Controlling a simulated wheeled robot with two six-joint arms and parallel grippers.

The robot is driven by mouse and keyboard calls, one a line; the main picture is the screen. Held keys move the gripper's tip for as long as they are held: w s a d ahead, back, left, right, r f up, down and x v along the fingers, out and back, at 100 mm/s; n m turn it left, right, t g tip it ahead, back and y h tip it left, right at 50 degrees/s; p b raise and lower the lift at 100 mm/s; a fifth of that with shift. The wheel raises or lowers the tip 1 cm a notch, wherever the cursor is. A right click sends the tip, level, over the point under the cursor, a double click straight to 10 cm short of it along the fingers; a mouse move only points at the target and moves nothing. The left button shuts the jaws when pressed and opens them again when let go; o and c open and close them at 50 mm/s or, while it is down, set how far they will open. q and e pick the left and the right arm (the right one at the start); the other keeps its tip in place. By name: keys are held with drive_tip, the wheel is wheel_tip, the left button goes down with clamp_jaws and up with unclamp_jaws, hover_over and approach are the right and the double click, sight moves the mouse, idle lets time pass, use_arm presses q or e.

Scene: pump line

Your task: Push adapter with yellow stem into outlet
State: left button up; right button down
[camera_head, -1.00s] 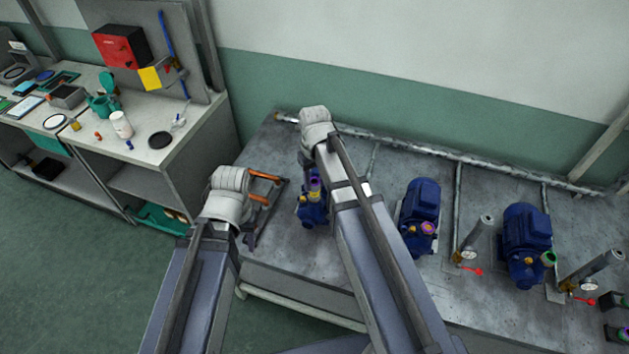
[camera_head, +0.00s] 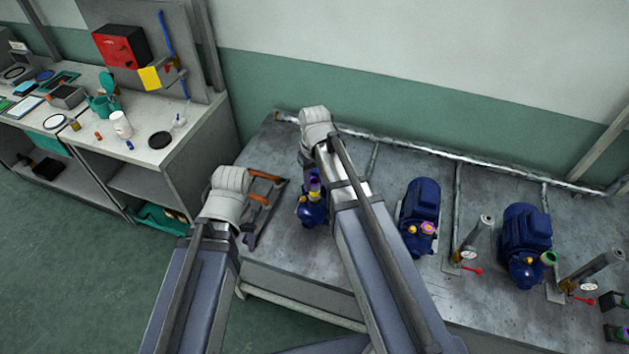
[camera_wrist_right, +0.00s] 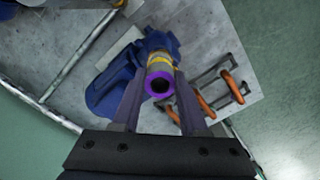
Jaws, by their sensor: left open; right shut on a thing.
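The adapter is a short upright tube with a purple ring (camera_wrist_right: 160,84) and a yellow part (camera_wrist_right: 160,62). It also shows in the head view as a yellow piece (camera_head: 315,187). It stands at the outlet of the leftmost blue pump (camera_head: 313,212); that pump also shows in the wrist view (camera_wrist_right: 112,92). My right gripper (camera_wrist_right: 160,98) is shut on the adapter, one dark finger on each side. I cannot tell how deep the adapter sits, as the joint is hidden.
Two more blue pumps (camera_head: 420,205) (camera_head: 525,240) stand to the right on the grey bench (camera_head: 340,255), with gauges and red levers beside them. A pipe (camera_head: 440,152) runs along the back. A cluttered side table (camera_head: 165,160) stands at the left.

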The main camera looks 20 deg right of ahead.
drive_tip(key=shift+f+b, duration=0.65)
drive_tip(key=shift+f, duration=0.05)
idle(0.7)
drive_tip(key=shift+c, duration=1.8)
unclamp_jaws()
drive_tip(key=shift+r, duration=0.1)
drive_tip(key=shift+r+p, duration=2.95)
drive_tip(key=shift+p, duration=0.05)
wheel_tip(320, 180, up, 8)
drive_tip(key=p, duration=0.7)
drive_tip(key=shift+p, duration=0.4)
drive_tip(key=shift+s+f, duration=0.1)
drive_tip(key=shift+f, duration=0.1)
